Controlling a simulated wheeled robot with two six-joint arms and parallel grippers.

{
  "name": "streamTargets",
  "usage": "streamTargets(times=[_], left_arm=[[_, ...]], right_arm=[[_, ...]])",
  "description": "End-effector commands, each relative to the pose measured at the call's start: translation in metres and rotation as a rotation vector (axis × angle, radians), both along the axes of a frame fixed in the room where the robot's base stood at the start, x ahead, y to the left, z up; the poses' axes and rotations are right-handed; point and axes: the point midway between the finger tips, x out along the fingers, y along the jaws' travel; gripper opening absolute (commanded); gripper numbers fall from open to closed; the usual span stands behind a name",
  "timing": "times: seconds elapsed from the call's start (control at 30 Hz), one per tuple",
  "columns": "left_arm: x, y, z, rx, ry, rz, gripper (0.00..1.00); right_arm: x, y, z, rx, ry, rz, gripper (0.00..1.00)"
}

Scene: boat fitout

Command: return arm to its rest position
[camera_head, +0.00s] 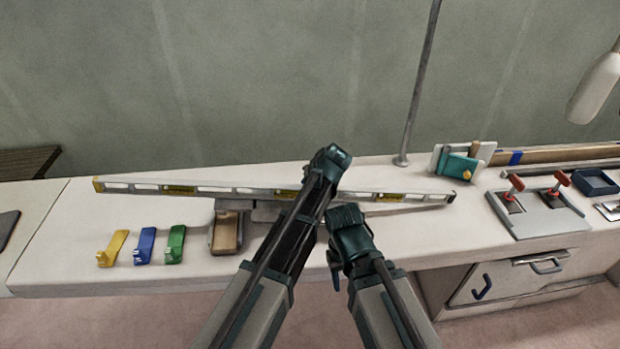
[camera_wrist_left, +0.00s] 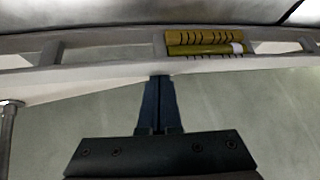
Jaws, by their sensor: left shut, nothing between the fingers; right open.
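My left arm (camera_head: 300,215) reaches across the bench to the long spirit level, and its gripper is hidden in the head view. In the left wrist view my left gripper (camera_wrist_left: 158,82) is shut and empty, its tips close to the edge of the level (camera_wrist_left: 100,50); I cannot tell whether they touch. The pale level with yellow vials (camera_head: 230,190) lies across the bench. My right arm (camera_head: 355,240) is bent at the bench's front edge. The small dark tip of my right gripper (camera_head: 335,281) shows below it, open, with little of the fingers visible.
Yellow (camera_head: 113,248), blue (camera_head: 145,246) and green (camera_head: 175,245) holders stand left of a brown tray (camera_head: 226,234). A grey plate with red-handled clamps (camera_head: 537,215), a teal item (camera_head: 457,167) and a blue bin (camera_head: 596,183) lie right. A pole (camera_head: 418,90) rises behind.

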Motion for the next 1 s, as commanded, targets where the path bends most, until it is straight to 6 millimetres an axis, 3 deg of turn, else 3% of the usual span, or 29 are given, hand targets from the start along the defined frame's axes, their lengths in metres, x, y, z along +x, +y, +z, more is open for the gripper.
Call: streamTargets(times=[0.1, 0.63, 1.0], left_arm=[[0.002, 0.004, 0.009, 0.003, -0.006, 0.001, 0.0], [0.006, 0.005, 0.011, 0.005, -0.009, 0.0, 0.0], [0.006, 0.005, 0.069, 0.006, -0.009, 0.0, 0.0]], right_arm=[[0.001, 0.0, 0.008, 0.0, 0.0, 0.0, 0.5], [0.001, 0.0, 0.01, 0.0, 0.0, 0.0, 0.5], [0.0, 0.0, 0.067, 0.0, 0.0, 0.0, 0.5]])
